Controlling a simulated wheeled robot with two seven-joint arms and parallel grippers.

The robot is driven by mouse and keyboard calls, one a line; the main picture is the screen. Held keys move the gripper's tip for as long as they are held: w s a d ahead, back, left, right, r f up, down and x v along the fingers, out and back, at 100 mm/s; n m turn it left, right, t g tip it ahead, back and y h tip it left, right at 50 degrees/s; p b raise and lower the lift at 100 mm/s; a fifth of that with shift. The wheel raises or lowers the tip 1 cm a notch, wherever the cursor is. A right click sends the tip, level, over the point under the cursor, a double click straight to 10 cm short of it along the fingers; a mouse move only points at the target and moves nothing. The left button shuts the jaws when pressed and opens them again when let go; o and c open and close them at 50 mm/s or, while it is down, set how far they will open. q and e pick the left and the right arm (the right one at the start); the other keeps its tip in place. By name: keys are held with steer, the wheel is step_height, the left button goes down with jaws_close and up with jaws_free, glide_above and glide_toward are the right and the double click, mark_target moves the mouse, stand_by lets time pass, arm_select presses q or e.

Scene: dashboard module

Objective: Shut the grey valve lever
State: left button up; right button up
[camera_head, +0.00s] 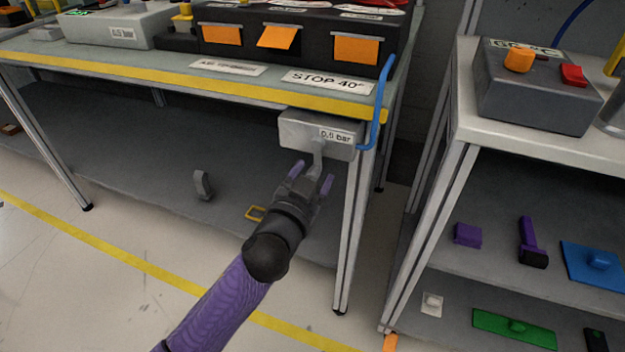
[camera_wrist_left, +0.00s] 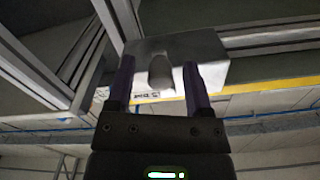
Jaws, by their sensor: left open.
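The grey valve box (camera_head: 300,135) hangs under the front edge of the bench, with a label reading about 0.6 bar. Its grey lever (camera_head: 319,150) points down from the box. My left gripper (camera_head: 311,176) is open just below the box, its two purple fingers on either side of the lever's lower end. In the left wrist view the lever (camera_wrist_left: 160,72) stands between the open fingers (camera_wrist_left: 157,80), with gaps on both sides, in front of the box (camera_wrist_left: 210,55). Whether the fingers touch it cannot be told. My right gripper is not in view.
A blue hose (camera_head: 379,105) runs down at the box's right, near the bench leg (camera_head: 350,225). A shelf unit (camera_head: 460,130) with several parts stands at the right.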

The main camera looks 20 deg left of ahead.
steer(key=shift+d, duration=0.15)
arm_select(q)
steer(key=shift+c, duration=0.8)
jaws_close()
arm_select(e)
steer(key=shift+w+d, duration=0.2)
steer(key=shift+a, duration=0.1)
